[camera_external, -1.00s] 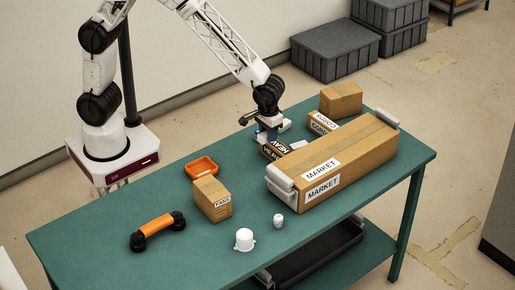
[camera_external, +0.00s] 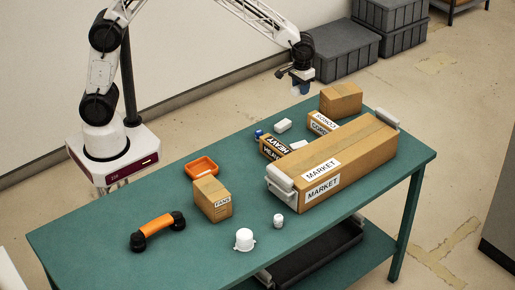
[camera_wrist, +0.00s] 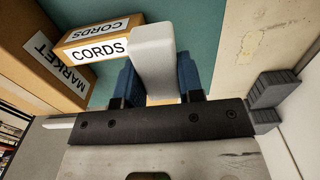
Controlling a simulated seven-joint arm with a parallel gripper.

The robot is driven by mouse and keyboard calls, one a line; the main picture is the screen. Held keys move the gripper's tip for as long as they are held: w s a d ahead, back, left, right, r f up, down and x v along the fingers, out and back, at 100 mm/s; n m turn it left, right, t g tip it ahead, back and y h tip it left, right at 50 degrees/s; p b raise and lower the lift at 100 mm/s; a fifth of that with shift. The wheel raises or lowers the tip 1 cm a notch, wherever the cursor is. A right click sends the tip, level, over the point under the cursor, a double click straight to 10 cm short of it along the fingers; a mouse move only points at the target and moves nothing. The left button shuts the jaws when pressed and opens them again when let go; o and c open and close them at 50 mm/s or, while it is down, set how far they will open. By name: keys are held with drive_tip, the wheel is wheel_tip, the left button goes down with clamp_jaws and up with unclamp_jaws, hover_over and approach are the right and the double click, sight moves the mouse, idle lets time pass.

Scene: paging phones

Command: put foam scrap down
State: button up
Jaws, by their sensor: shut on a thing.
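The foam scrap (camera_wrist: 152,60) is a pale grey-white block. In the wrist view it stands between the two blue fingers of my gripper (camera_wrist: 155,88), which is shut on it. In the external view my gripper (camera_external: 299,90) is raised above the far edge of the green table (camera_external: 110,245), and the foam scrap in it is hard to make out. Another small white block (camera_external: 284,125) lies on the table below and left of my gripper.
Boxes labelled HEAVY (camera_external: 272,148), CORDS (camera_external: 322,124) and MARKET (camera_external: 345,162), and a plain carton (camera_external: 341,100), crowd the far right. An orange tray (camera_external: 201,168), FANS box (camera_external: 212,200), orange handset (camera_external: 158,225) and white cap (camera_external: 244,240) stand nearer.

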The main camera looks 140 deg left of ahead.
drive_tip(key=s+a+r, duration=0.1)
drive_tip(key=s+a, duration=0.3)
drive_tip(key=a, duration=0.2)
drive_tip(key=shift+s+a, duration=0.15)
drive_tip(key=shift+s, duration=0.25)
hover_over(339, 92)
drive_tip(key=shift+f, duration=0.7)
idle(0.4)
drive_tip(key=shift+f, duration=1.75)
drive_tip(key=shift+f, duration=0.1)
